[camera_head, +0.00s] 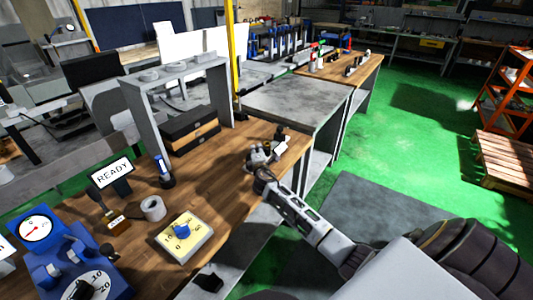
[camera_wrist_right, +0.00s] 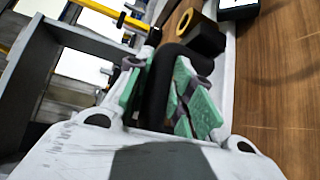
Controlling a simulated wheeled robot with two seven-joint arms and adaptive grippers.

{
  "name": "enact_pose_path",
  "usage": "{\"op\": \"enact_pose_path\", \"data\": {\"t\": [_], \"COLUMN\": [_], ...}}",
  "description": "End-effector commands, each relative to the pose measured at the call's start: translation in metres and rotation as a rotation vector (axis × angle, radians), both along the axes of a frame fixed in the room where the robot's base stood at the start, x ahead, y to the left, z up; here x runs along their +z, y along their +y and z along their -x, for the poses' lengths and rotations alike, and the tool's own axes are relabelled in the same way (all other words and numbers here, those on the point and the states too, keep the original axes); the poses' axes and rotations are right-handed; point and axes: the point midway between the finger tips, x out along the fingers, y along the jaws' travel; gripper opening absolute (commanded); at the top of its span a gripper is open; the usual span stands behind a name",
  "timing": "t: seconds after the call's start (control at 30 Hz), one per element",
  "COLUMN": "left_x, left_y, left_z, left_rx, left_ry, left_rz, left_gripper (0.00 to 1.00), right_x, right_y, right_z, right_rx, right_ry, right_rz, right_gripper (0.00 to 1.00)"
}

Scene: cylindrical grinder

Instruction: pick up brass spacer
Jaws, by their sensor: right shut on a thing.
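My right gripper (camera_head: 262,172) is over the far right end of the wooden bench (camera_head: 225,190). In the right wrist view, the green-padded fingers (camera_wrist_right: 165,95) are shut on a black rounded thing (camera_wrist_right: 160,80); what it is I cannot tell. Just beyond it is a dark block with a brass-yellow ring-like face (camera_wrist_right: 184,22) and a dark hole, which may be the brass spacer. It is apart from the finger pads. In the head view, a small white piece (camera_head: 281,148) and a dark part are close by the gripper. My left gripper is out of view.
On the bench are a READY display (camera_head: 112,175), a grey ring (camera_head: 153,208), a yellow dial box (camera_head: 184,237) and a blue gauge unit (camera_head: 70,262). Black cases (camera_head: 190,135) lie under a grey stand (camera_head: 178,72). A grey table (camera_head: 295,103) stands behind.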

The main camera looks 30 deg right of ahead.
Motion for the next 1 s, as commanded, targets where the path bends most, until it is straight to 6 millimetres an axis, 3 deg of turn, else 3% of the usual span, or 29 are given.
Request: {"op": "enact_pose_path", "data": {"t": [0.57,1.0], "left_x": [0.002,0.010], "left_y": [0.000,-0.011], "left_z": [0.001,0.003], "left_rx": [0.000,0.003], "left_ry": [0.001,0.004], "left_rz": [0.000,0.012], "left_gripper": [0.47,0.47], "right_x": [0.011,0.061], "right_y": [0.000,0.000], "right_z": [-0.001,-0.001], "right_rx": [0.001,0.002], "right_ry": [-0.006,-0.010], "right_rz": [0.003,0.004], "right_gripper": [0.00,0.00]}}
